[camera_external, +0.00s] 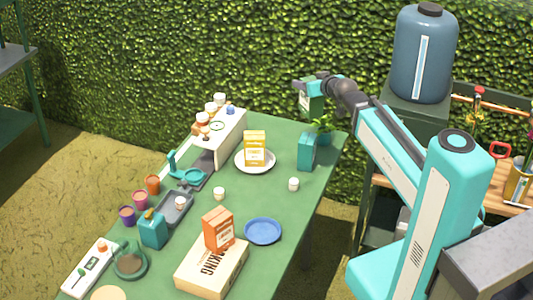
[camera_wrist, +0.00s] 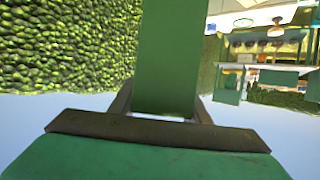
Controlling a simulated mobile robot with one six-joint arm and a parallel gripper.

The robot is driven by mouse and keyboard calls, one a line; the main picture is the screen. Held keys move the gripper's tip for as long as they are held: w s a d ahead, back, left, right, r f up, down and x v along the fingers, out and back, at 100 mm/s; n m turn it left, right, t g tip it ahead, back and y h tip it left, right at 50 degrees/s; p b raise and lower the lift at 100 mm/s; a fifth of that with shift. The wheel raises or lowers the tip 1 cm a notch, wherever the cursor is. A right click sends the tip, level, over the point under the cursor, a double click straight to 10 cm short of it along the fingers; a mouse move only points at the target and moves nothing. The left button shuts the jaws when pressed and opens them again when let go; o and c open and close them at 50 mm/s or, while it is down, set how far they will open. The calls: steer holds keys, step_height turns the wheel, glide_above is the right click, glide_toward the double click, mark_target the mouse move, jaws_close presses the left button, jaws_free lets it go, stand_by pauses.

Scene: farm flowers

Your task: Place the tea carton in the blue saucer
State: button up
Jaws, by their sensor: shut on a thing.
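My gripper (camera_external: 309,90) is raised above the far right end of the green table, well away from the saucer. It is shut on a green carton (camera_external: 311,104), probably the tea carton; its label is too small to read. In the wrist view the carton (camera_wrist: 168,60) stands between the dark fingers (camera_wrist: 163,104) of my gripper. The blue saucer (camera_external: 262,231) lies empty on the table, right of an orange carton (camera_external: 218,230) that stands on a cream box (camera_external: 212,265).
A yellow carton (camera_external: 255,148) stands on a white plate (camera_external: 242,165). A small white cup (camera_external: 294,184) is between the teal carton and saucer. The table's right edge passes near the saucer.

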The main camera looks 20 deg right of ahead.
steer(key=shift+s+a+f+n+y, duration=0.1)
steer(key=shift+a+f+n+y, duration=0.4)
steer(key=shift+a, duration=0.1)
steer(key=shift+s+a+f+n+y, duration=0.1)
steer(key=shift+a+f+n+y, duration=0.3)
steer(key=shift+a+y, duration=0.15)
steer(key=s+a+f+n+g+y+b, duration=0.1)
steer(key=s+a+f+n+g+y, duration=0.2)
steer(key=s+a+n+g, duration=0.3)
steer(key=s+a+f+n+g+y+b, duration=0.1)
steer(key=s+a+f+n+g+y, duration=0.2)
steer(key=s+a, duration=1)
steer(key=s+a+f+n+g+y+b, duration=0.1)
steer(key=s+a+f+n+g+y, duration=0.2)
steer(key=s+a+f+n+g, duration=0.4)
steer(key=s+a+n+g, duration=0.2)
steer(key=s+a+n, duration=0.1)
steer(key=n, duration=0.1)
steer(key=shift+g, duration=0.3)
steer(key=shift+a+f+y, duration=0.1)
steer(key=shift+f+y, duration=0.05)
steer(key=shift+y, duration=0.2)
steer(key=shift+f+p, duration=0.65)
steer(key=shift+f, duration=1.5)
steer(key=shift+f+p, duration=0.6)
steer(key=shift+f, duration=1.2)
